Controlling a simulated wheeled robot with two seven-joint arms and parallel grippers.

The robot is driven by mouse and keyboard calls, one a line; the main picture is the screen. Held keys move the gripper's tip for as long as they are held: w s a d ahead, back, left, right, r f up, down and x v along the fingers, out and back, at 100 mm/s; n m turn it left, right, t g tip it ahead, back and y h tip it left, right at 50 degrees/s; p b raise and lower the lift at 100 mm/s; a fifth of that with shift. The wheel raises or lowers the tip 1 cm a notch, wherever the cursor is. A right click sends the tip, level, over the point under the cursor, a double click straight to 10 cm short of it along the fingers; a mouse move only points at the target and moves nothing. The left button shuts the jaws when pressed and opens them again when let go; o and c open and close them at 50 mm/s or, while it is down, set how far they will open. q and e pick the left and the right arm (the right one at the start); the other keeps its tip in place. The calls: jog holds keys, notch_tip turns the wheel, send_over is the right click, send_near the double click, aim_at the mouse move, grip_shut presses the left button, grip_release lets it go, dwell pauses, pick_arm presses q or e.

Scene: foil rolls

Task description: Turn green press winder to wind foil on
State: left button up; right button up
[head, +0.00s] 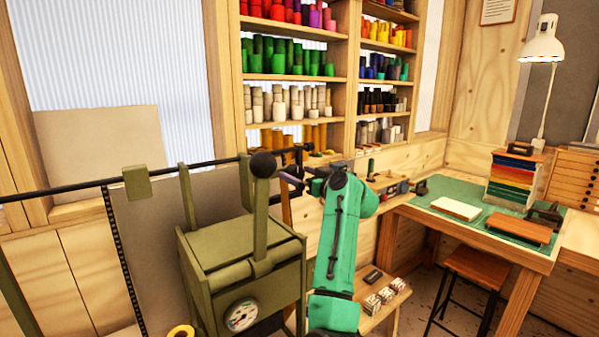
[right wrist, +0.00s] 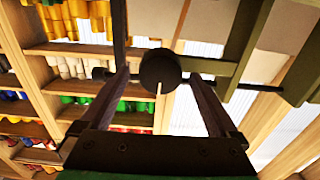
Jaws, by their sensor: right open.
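The olive green press (head: 240,262) stands left of centre in the head view, with a round gauge on its front and an upright lever ending in a black ball knob (head: 262,165). A black bar (head: 75,188) runs across behind it. My right gripper (head: 289,172) is just right of the ball knob, at the bar's right end, partly hidden by its own arm. In the right wrist view its two fingers (right wrist: 160,88) are spread, with a dark round knob (right wrist: 159,69) between or beyond them. I cannot tell whether they touch it. My left gripper is not visible.
Shelves of coloured rolls (head: 290,82) stand behind. At the right is a desk (head: 410,204) with a lamp (head: 541,45) and stacked sheets, and a stool (head: 480,268) in front. A low bench (head: 390,300) with small boxes stands right of my arm. A yellow roll (head: 180,332) is at the bottom.

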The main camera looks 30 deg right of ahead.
jog(key=c, duration=0.3)
jog(key=shift+w, duration=0.1)
jog(key=c, duration=1.1)
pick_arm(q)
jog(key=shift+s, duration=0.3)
pick_arm(e)
jog(key=shift+o, duration=0.2)
jog(key=shift+f+m, duration=0.1)
jog(key=shift+m, duration=0.3)
jog(key=m, duration=0.3)
jog(key=shift+m, duration=0.3)
jog(key=m+p, duration=0.1)
jog(key=m, duration=0.4)
jog(key=shift+d, duration=0.15)
jog(key=m+p, duration=0.3)
jog(key=m, duration=0.2)
jog(key=shift+d+m, duration=0.1)
jog(key=shift+m, duration=0.3)
pick_arm(q)
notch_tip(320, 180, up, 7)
jog(key=p, duration=0.2)
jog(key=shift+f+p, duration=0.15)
jog(key=shift+p, duration=0.25)
pick_arm(e)
jog(key=shift+f+m, duration=0.15)
jog(key=shift+m, duration=1)
jog(key=shift+f+m, duration=0.15)
jog(key=shift+m, duration=1)
